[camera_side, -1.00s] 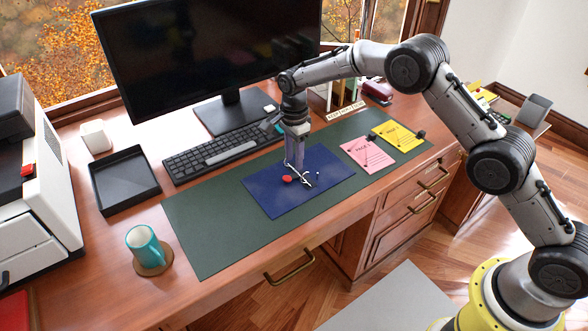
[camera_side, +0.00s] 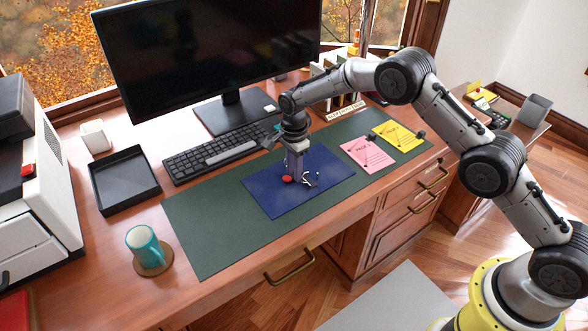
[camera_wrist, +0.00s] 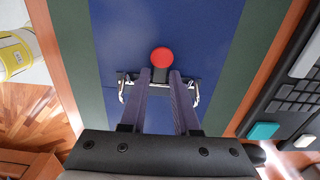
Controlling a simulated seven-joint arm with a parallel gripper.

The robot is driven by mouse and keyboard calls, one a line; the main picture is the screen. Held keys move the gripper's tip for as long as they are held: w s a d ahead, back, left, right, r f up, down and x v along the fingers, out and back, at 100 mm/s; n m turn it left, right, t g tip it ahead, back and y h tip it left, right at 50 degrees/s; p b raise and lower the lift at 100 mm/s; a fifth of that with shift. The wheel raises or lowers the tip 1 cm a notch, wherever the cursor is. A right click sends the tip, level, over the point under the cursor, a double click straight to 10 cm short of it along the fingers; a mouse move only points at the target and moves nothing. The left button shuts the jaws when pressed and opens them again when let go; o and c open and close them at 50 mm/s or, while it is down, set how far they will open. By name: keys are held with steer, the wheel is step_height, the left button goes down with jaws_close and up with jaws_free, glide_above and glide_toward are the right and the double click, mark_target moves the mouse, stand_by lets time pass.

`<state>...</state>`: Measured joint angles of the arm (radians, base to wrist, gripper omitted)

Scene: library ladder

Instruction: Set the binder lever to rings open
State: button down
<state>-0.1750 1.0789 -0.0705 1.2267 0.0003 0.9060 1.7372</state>
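The blue binder (camera_side: 265,197) lies flat on the green desk mat. Its red round lever knob (camera_side: 288,179) also shows in the wrist view (camera_wrist: 162,57), at the middle of the dark ring mechanism (camera_wrist: 207,73). Silver rings (camera_wrist: 196,94) stand at both ends; I cannot tell whether their tips meet. My gripper (camera_side: 296,180) points down low over the mechanism. In the wrist view my two purple fingers (camera_wrist: 161,75) are apart, with their tips just short of the red knob and the dark lever part between them. Contact with the lever is not clear.
A keyboard (camera_side: 222,150) and monitor (camera_side: 215,60) stand behind the binder. Pink (camera_side: 366,154) and yellow (camera_side: 398,135) sheets lie to its right. A black tray (camera_side: 124,182) and a teal mug (camera_side: 146,246) are at left. The mat's (camera_side: 205,238) left end is clear.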

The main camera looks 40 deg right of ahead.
mark_target(290, 177)
steer(key=shift+a+h, duration=0.15)
steer(key=shift+h, duration=0.35)
steer(key=c, duration=0.9)
jaws_free()
steer(key=r, duration=0.9)
steer(key=a+r, duration=0.1)
steer(key=r, duration=0.3)
steer(key=shift+a+r, duration=0.1)
steer(key=shift+r, duration=0.25)
